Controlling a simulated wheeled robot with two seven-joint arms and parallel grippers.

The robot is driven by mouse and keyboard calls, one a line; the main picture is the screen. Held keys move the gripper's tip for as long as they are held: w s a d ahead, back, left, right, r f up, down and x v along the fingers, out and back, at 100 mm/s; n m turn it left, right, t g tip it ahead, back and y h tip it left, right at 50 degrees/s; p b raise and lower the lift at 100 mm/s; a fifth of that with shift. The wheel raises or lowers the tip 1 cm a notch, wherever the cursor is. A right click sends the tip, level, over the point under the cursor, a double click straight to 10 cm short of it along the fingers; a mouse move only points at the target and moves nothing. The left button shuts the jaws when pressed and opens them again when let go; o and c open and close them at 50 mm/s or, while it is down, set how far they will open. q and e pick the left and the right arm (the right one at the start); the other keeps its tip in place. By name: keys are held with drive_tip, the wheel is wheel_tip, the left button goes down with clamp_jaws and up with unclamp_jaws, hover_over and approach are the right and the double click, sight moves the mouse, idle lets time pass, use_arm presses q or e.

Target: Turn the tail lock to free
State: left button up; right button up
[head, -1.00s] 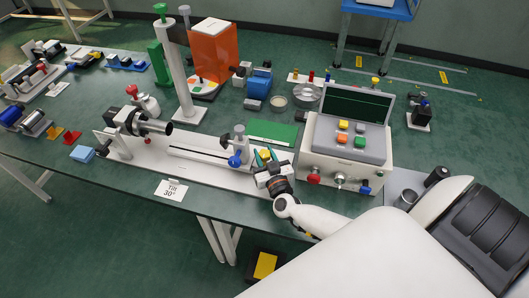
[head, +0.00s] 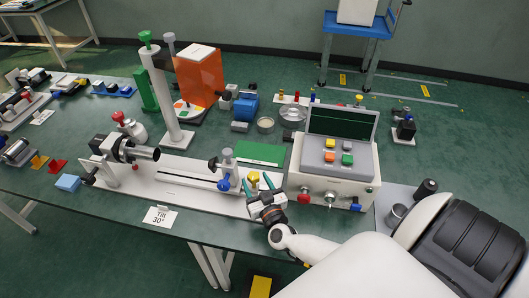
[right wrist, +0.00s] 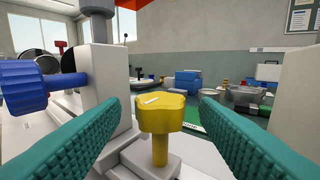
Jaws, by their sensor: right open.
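My right gripper (head: 265,184) is open and sits low at the right end of the white rail base (head: 190,181). A yellow lobed knob (head: 254,177) on a short stem stands at that end. In the right wrist view the yellow knob (right wrist: 162,112) is upright between the two teal fingers, with a gap on each side, and has a white mark on top. A grey post (head: 227,164) with a blue knob (head: 223,185) stands on the base just left of it. I cannot tell from labels which knob is the tail lock. My left gripper is out of view.
A control box (head: 333,175) with coloured buttons stands close to the right of the gripper. A green mat (head: 260,153) lies behind it. A dark barrel-like fixture (head: 118,149) is at the left end of the base. A Tilt 30° card (head: 160,217) lies in front.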

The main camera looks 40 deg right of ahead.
drive_tip(key=v, duration=0.9)
drive_tip(key=shift+s+b, duration=0.2)
drive_tip(key=shift+b, duration=0.15)
